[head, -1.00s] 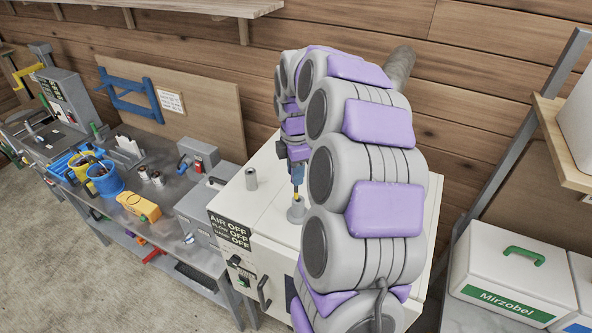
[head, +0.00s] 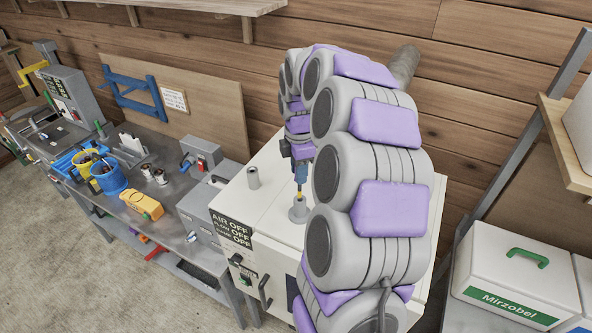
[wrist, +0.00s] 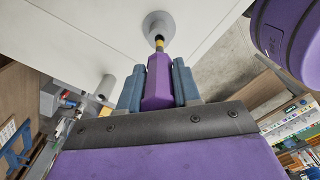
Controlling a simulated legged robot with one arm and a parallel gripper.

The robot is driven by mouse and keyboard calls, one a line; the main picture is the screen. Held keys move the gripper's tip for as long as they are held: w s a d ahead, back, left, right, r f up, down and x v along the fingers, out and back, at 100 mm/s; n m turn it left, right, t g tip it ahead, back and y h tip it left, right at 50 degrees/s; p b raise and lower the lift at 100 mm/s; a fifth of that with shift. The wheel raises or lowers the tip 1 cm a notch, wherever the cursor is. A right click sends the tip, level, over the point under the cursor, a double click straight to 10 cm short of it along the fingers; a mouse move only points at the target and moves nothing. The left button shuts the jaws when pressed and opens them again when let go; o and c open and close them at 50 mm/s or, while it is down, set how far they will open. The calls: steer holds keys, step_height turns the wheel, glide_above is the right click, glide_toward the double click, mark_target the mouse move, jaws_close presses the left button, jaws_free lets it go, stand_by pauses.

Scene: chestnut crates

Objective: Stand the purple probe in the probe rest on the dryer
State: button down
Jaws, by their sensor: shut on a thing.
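The purple probe (wrist: 158,80) is upright between the blue fingers of my gripper (wrist: 159,88), which is shut on it. The probe has a yellow band and a dark lower tip. The grey probe rest (wrist: 157,24) stands on the white top of the dryer (head: 262,206). In the head view the rest (head: 298,211) is directly below my gripper (head: 301,173). The probe's tip is at the mouth of the rest; how far inside it is, I cannot tell. My arm hides the dryer's right side.
A grey cylinder (head: 253,178) stands on the dryer's top to the left of the rest. A workbench on the left carries a blue bin (head: 109,179), a yellow device (head: 142,205) and grey boxes. A white Mirzobel crate (head: 512,277) is at the right.

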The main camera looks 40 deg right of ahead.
mark_target(299, 197)
steer(key=shift+d, duration=0.55)
steer(key=shift+a+f, duration=0.2)
steer(key=shift+a, duration=0.3)
steer(key=shift+f, duration=0.2)
steer(key=shift+d+f, duration=0.25)
steer(key=shift+d, duration=0.1)
steer(key=shift+a+r, duration=0.15)
steer(key=shift+r, duration=0.3)
steer(key=shift+a, duration=0.2)
stand_by(0.9)
steer(key=shift+f+b, duration=1.5)
steer(key=shift+f, duration=2.3)
steer(key=c, duration=0.7)
jaws_free()
